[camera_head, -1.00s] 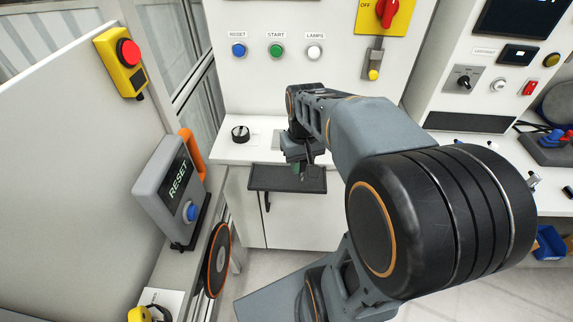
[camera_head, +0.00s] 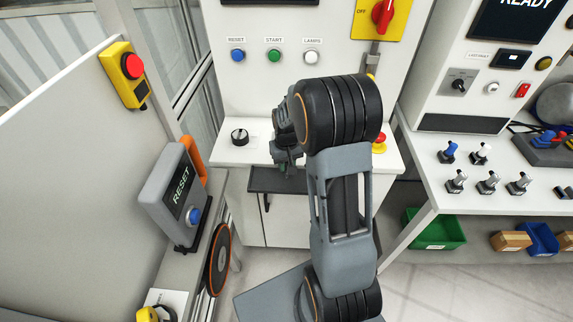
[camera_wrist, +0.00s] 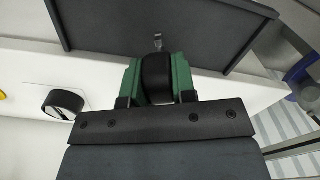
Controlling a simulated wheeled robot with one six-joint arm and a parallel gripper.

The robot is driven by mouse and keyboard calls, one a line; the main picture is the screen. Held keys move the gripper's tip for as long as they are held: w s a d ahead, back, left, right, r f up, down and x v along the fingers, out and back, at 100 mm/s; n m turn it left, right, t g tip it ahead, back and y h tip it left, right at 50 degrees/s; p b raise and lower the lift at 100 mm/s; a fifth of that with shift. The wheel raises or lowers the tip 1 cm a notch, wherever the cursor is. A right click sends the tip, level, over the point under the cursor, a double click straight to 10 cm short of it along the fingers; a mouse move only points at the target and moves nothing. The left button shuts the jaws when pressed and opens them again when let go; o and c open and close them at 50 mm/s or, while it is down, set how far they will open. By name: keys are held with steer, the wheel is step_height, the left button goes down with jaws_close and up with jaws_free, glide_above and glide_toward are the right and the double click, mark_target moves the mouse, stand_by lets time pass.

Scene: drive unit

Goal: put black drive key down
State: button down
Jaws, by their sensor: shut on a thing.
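My gripper (camera_head: 286,164) is shut on the black drive key (camera_wrist: 156,77). In the wrist view the key's rounded black head sits between the green finger pads, with a small metal tip showing past them. The key is too small and covered to make out in the head view. A dark grey tray (camera_head: 262,182) is fixed at the front edge of the white console (camera_head: 225,153). My gripper is over the tray's back edge near the console. In the wrist view the dark tray (camera_wrist: 215,38) lies just beyond the key's tip; I cannot tell whether they touch.
A black round knob (camera_head: 240,136) stands on the console left of my gripper. A red mushroom button (camera_head: 379,141) is on its right. RESET, START and LAMPS buttons line the panel behind. A side table (camera_head: 430,170) at right holds several upright keys, with bins below.

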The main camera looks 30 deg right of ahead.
steer(key=shift+f, duration=0.55)
steer(key=shift+f, duration=0.1)
steer(key=c, duration=0.9)
jaws_free()
steer(key=shift+c, duration=0.2)
